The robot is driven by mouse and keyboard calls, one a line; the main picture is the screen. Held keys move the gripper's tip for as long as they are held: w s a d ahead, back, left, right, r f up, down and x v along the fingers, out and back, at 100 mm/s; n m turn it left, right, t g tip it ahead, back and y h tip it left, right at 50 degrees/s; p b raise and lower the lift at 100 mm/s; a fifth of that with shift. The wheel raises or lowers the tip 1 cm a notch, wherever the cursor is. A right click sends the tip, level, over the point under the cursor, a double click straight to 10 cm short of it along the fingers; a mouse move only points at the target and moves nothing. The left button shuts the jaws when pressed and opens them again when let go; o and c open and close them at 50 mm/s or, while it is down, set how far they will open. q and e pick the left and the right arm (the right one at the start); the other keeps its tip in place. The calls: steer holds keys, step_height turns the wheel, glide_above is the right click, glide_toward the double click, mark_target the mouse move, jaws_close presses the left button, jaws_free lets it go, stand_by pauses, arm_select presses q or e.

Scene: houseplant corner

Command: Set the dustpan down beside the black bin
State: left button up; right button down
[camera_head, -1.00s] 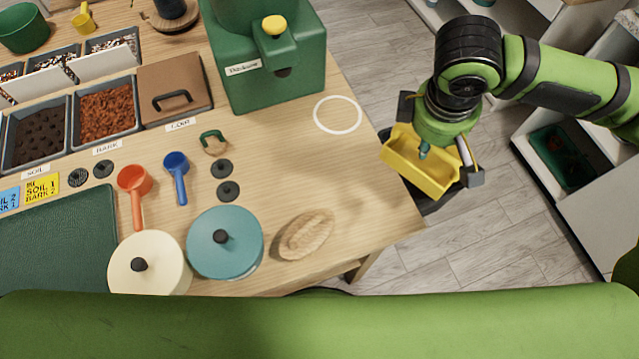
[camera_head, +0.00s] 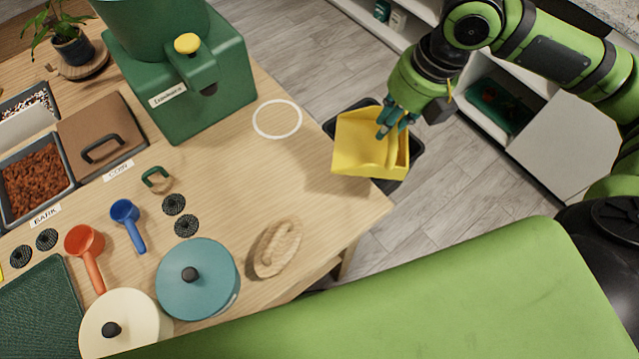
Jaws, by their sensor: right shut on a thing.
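The yellow dustpan (camera_head: 358,142) is in the head view just off the table's right corner, with its open pan facing up towards me. My right gripper (camera_head: 393,122) is shut on the dustpan near its upper right side and holds it up. The fingers partly hide the grip. The black bin (camera_head: 416,152) shows as a dark rim and wall behind and below the dustpan, which covers most of it. I cannot tell how high the dustpan is above the bin. My left gripper is not in view.
A white cabinet (camera_head: 545,145) stands to the right. Bare grey floor (camera_head: 450,190) shows right of the bin.

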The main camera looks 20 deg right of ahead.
mark_target(335, 151)
steer(key=n, duration=0.2)
steer(key=d+n+g, duration=0.1)
steer(key=shift+s+n, duration=0.1)
steer(key=shift+n, duration=0.3)
steer(key=n, duration=0.3)
steer(key=shift+d+r+g, duration=0.1)
steer(key=shift+d+g, duration=0.2)
steer(key=shift+d, duration=0.05)
steer(key=shift+s+d+n, duration=0.15)
steer(key=shift+n, duration=0.75)
steer(key=shift+g, duration=0.3)
steer(key=a+f+p, duration=0.1)
steer(key=a+f, duration=0.2)
steer(key=w+a+f+p, duration=0.1)
steer(key=a+f, duration=0.3)
steer(key=w+a+f+p, duration=0.1)
steer(key=a+f, duration=0.2)
steer(key=a, duration=0.1)
steer(key=shift+w+a+f, duration=0.1)
steer(key=shift+w+f, duration=0.1)
steer(key=shift+f, duration=0.2)
steer(key=c, duration=1.1)
jaws_free()
